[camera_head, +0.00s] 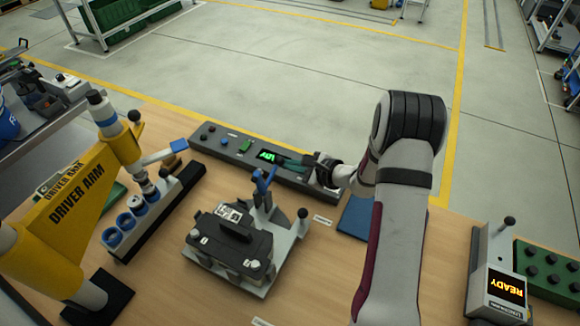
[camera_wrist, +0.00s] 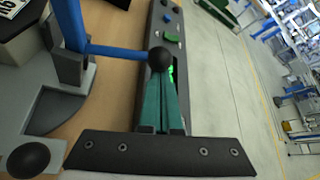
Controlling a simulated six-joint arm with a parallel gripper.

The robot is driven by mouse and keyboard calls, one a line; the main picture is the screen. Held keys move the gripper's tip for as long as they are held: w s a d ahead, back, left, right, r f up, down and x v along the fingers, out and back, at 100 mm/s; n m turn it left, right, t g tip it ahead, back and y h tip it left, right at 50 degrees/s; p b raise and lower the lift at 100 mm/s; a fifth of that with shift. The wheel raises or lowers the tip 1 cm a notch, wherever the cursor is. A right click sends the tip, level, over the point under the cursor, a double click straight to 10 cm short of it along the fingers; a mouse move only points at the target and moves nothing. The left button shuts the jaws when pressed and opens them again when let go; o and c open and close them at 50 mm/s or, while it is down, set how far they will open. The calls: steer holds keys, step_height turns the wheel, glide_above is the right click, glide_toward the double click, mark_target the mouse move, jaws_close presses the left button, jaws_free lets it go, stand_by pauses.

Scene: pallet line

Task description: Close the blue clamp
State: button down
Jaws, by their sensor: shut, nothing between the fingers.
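The blue clamp (camera_head: 263,186) stands on the grey fixture at the far side of the black part, with its blue pieces raised. In the wrist view its upright blue arm (camera_wrist: 70,22) is at the upper left, and a blue lever (camera_wrist: 115,50) runs right to a black ball knob (camera_wrist: 160,59). My gripper (camera_head: 284,161) is just to the right of the clamp. Its teal fingers (camera_wrist: 161,82) are shut with nothing between them, and their tips overlap the knob in the wrist view. I cannot tell if they touch it.
The grey fixture (camera_head: 292,243) holds a black part (camera_head: 235,232) and has a black-knobbed lever (camera_head: 302,213). A control box (camera_head: 228,143) with buttons and a green display lies behind. The yellow driver arm (camera_head: 75,195) stands left. A blue plate (camera_head: 356,217) lies right, with a READY unit (camera_head: 507,287) beyond.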

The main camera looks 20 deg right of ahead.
mark_target(282, 158)
steer(key=r, duration=0.1)
steer(key=r+n+t, duration=0.1)
steer(key=s+a+r+n+h, duration=0.1)
steer(key=shift+t, duration=0.4)
steer(key=s+a+r, duration=0.4)
steer(key=s+a, duration=0.2)
steer(key=shift+s+a+r, duration=0.15)
steer(key=shift+r, duration=0.2)
